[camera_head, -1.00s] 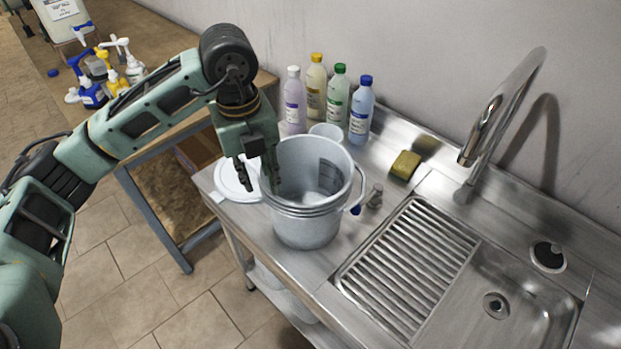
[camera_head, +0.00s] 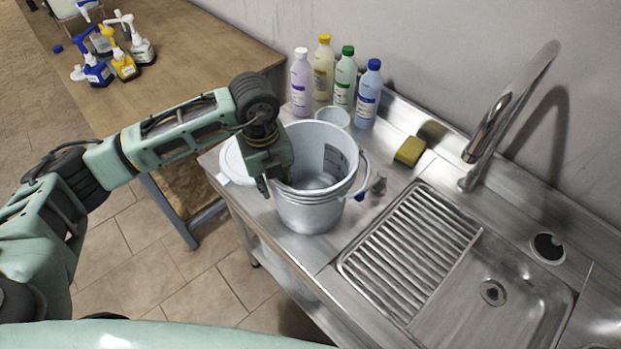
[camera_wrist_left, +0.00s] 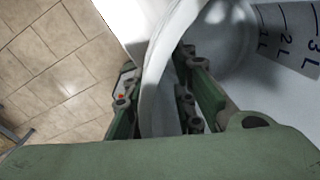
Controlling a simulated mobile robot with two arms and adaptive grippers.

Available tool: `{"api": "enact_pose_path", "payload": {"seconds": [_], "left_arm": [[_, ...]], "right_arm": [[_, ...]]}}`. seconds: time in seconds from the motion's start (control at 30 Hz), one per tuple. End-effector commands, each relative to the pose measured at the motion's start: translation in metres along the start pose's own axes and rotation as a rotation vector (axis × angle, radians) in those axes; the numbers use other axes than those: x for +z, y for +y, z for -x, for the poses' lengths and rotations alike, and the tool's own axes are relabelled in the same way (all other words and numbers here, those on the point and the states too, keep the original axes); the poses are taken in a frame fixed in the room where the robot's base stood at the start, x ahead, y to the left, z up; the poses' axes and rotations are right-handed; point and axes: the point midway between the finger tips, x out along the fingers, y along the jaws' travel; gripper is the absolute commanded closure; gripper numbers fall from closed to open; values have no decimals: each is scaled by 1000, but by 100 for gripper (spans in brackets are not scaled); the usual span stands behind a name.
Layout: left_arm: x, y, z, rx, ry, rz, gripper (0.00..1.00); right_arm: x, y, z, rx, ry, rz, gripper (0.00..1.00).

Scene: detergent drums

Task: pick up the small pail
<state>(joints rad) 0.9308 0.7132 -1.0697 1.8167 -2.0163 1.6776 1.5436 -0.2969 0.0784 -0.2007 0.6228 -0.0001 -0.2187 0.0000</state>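The small pail (camera_head: 313,205) is a grey-white bucket with a wire handle at its right side. It stands upright on the steel counter, left of the sink. My left gripper (camera_head: 273,185) points down at the pail's left rim, one finger outside the wall and one inside. In the left wrist view the pail's rim (camera_wrist_left: 157,75) runs between the parted fingers of this gripper (camera_wrist_left: 160,105), which looks open. Volume marks show on the pail's inner wall. My right gripper is not in view.
A white lid (camera_head: 232,162) lies left of the pail. A clear cup (camera_head: 333,117) and several capped bottles (camera_head: 345,80) stand behind it. A yellow sponge (camera_head: 410,151), a faucet (camera_head: 500,110) and a ribbed sink drainer (camera_head: 412,255) are to the right.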

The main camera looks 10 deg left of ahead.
Motion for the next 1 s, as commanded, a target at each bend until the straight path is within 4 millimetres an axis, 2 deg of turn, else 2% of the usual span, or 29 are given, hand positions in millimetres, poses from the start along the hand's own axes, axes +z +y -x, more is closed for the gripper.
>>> {"api": "enact_pose_path", "payload": {"seconds": [0.13,0.37,0.67,1.0], "left_arm": [[0,0,-13,1,0,-1,76],[0,0,-15,0,-1,-2,76],[0,0,-15,0,0,-2,100],[0,1,-15,3,0,-2,100]], "right_arm": [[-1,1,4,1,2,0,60],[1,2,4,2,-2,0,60],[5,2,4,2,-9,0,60],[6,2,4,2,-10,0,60]]}}
